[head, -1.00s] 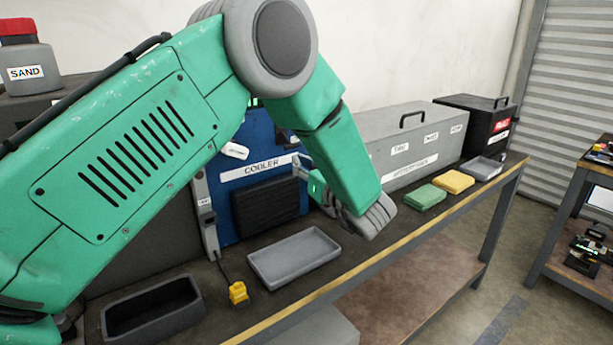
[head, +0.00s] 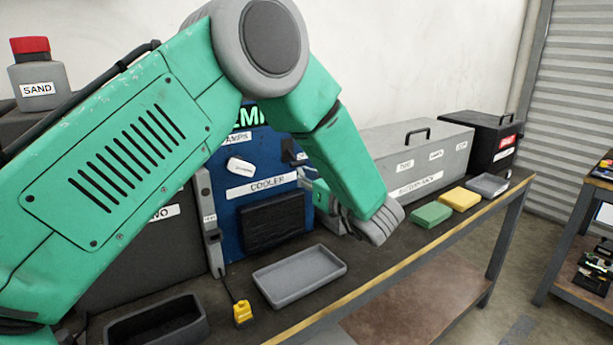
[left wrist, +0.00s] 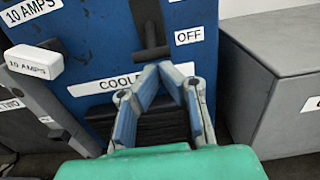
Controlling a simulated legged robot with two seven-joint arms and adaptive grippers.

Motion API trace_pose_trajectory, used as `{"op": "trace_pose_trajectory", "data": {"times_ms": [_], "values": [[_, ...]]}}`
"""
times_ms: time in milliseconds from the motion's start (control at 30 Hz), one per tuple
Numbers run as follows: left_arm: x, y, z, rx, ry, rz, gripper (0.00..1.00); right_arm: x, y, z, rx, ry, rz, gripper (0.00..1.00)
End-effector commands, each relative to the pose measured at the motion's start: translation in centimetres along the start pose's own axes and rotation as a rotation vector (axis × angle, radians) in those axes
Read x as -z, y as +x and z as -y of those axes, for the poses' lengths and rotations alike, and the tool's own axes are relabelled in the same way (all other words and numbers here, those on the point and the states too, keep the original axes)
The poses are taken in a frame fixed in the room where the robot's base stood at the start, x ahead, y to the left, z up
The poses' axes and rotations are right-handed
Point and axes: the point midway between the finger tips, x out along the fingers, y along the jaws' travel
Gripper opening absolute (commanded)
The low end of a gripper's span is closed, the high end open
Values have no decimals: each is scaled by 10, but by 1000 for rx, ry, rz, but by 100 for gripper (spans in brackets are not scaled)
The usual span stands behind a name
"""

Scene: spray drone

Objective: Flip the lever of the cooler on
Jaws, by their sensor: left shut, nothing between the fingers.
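The cooler (head: 228,222) is a blue box with a COOLER label on its front, partly hidden by my left arm in the head view. In the left wrist view, its black lever (left wrist: 151,38) has a crosswise handle low in a dark vertical slot, beside the OFF label (left wrist: 189,36). My left gripper (left wrist: 166,70) is shut and empty, its fingertips meeting just below the lever handle in the picture; I cannot tell if they touch. In the head view the gripper is mostly hidden behind my forearm. My right gripper is not in view.
A white 10 AMPS piece (left wrist: 35,61) is on the cooler's left. A grey battery rack (head: 405,160) stands to the right. On the bench lie a grey tray (head: 299,277), a yellow connector (head: 242,312), a dark bin (head: 155,322), and green (head: 431,214) and yellow (head: 459,199) blocks.

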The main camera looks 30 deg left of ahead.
Motion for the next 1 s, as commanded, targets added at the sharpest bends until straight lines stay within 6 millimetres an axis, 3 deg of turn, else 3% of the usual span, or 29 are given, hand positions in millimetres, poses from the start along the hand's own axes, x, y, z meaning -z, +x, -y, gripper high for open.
{"op": "trace_pose_trajectory", "data": {"times_ms": [1000], "values": [[-17,-7,0,-1,1,-243,0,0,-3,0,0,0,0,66]]}}
